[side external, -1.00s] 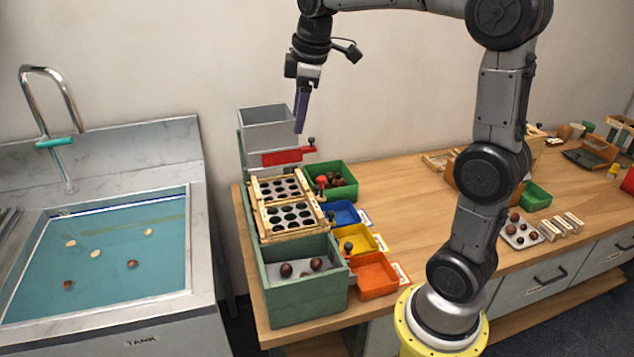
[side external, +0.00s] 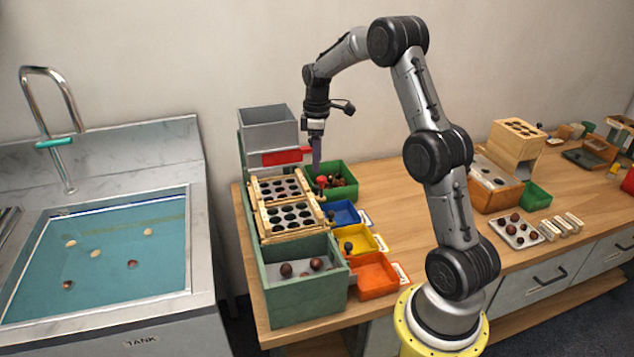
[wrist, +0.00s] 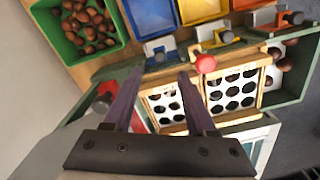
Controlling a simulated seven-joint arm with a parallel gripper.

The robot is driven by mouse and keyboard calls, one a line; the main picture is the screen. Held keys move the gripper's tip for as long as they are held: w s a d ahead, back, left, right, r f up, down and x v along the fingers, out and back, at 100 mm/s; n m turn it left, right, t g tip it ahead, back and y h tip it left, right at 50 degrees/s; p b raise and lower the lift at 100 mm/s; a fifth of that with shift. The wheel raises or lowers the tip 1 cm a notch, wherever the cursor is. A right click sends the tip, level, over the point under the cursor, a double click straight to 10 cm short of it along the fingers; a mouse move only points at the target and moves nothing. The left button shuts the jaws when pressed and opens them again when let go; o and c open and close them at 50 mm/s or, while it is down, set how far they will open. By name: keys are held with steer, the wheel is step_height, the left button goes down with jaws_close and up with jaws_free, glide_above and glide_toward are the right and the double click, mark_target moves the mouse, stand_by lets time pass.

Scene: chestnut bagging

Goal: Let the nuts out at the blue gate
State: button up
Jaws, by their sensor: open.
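The blue gate (wrist: 160,48) shows in the wrist view with a grey knob, at the near end of the blue tray (wrist: 152,14). The blue tray also shows in the side view (side external: 343,211) and looks empty. My gripper (wrist: 160,73) is open and empty, its two purple fingers pointing towards the blue gate from above. In the side view my gripper (side external: 316,163) hangs above the inner edge of the green tray, apart from the gate. Nuts behind the gate are hidden. I cannot tell how far the gate is raised.
A red knob (wrist: 205,63) stands beside the holed screens (wrist: 232,90). The green tray (side external: 344,193) holds several nuts. The yellow tray (side external: 360,238) and orange tray (side external: 378,275) sit nearer the front. The grey hopper (side external: 268,128) and red gate (side external: 283,157) stand behind left.

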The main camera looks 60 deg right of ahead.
mark_target(317, 186)
step_height(317, 186, down, 8)
steer(key=shift+f, duration=0.1)
stand_by(0.4)
jaws_close()
stand_by(1.2)
